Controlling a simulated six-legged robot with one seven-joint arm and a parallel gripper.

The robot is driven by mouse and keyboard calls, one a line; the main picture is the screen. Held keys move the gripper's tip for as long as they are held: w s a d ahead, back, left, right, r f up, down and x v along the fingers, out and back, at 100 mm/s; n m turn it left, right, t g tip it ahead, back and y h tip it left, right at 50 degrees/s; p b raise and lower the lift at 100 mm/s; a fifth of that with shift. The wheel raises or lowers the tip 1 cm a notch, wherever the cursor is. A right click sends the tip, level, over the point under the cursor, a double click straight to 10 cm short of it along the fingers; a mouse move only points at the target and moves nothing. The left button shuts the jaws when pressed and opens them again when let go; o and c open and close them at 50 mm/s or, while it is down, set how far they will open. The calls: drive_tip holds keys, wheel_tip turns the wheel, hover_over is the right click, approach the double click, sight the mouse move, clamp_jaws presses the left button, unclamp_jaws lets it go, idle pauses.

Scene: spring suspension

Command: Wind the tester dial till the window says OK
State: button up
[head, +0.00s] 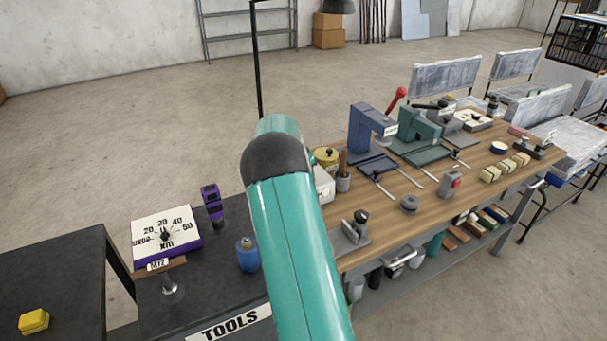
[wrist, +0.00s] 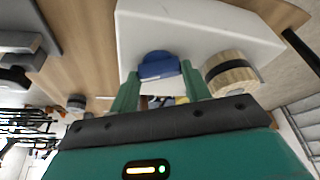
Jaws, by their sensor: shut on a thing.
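In the wrist view my gripper (wrist: 162,92) is shut on a blue knob (wrist: 158,66), which sits against a white box-shaped housing (wrist: 200,30). The knob looks like the tester dial. A wooden cylinder with a black band (wrist: 230,72) is just right of the fingers. No window reading shows in either view. In the head view my arm covers my gripper and the knob; part of the white housing (head: 324,187) shows at the arm's right edge, on the wooden bench.
A purple gauge marked 20 to 50 Nm (head: 166,236) stands on the dark table at left, near a blue bottle (head: 247,255). The wooden bench (head: 425,185) carries a blue press (head: 368,125), a green press (head: 415,130) and small parts. Open floor lies behind.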

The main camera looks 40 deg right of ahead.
idle(0.4)
drive_tip(key=o, duration=1)
drive_tip(key=v, duration=1.3)
drive_tip(key=shift+r, duration=0.4)
drive_tip(key=shift+a, duration=0.1)
